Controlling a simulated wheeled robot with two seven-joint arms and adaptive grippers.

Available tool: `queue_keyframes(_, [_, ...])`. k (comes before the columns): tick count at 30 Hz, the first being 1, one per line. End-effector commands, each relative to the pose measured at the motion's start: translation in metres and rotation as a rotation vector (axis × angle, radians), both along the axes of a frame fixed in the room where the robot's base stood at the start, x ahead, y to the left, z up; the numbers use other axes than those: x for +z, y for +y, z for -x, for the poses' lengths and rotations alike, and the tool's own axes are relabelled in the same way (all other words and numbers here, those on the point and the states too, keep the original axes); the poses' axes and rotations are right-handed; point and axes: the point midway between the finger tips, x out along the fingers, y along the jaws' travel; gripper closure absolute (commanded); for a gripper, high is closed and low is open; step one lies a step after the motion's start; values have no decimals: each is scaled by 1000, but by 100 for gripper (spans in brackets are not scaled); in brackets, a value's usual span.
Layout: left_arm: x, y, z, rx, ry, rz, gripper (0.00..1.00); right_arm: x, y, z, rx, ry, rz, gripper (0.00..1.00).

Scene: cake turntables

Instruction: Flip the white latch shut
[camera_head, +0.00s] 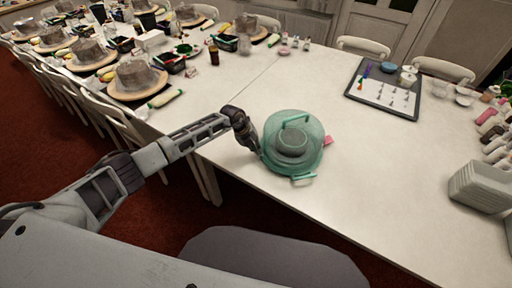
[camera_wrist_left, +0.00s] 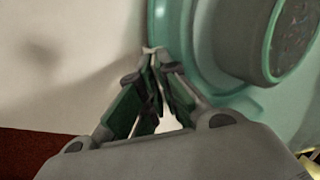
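A teal, see-through cake carrier (camera_head: 309,134) with a grey cake inside stands near the front edge of the white table. Its teal lid handle (camera_head: 294,117) and a lower side handle (camera_head: 303,177) show. My left gripper (camera_head: 259,151) is at the carrier's left side, low by its rim. In the left wrist view the two fingers (camera_wrist_left: 151,50) come together at their tips, beside the carrier's teal wall (camera_wrist_left: 211,68). I cannot make out the white latch clearly; the fingers may hide it. Contact with the carrier is unclear. My right gripper is in neither view.
A small pink item (camera_head: 329,141) lies right of the carrier. A dark tray (camera_head: 359,76) with a white sheet lies further back. A stack of grey containers (camera_head: 481,186) stands at the right. Several cakes and black boxes fill the far left. The table's middle is clear.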

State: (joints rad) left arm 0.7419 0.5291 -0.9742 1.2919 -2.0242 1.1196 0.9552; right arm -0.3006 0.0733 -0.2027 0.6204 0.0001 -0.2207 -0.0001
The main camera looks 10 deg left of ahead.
Motion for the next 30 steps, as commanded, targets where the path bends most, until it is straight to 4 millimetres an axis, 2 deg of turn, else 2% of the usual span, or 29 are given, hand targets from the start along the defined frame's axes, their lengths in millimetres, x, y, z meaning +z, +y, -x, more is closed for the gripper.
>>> queue_keyframes(14, [0, -1, 0, -1, 3, -7, 100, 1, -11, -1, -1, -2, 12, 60])
queue_keyframes(15, [0, -1, 0, -1, 3, -7, 92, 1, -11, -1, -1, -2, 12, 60])
queue_keyframes(19, [0, -1, 0, -1, 3, -7, 75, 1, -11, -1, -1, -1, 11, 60])
queue_keyframes(30, [0, -1, 0, -1, 2, -6, 74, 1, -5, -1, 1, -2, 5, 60])
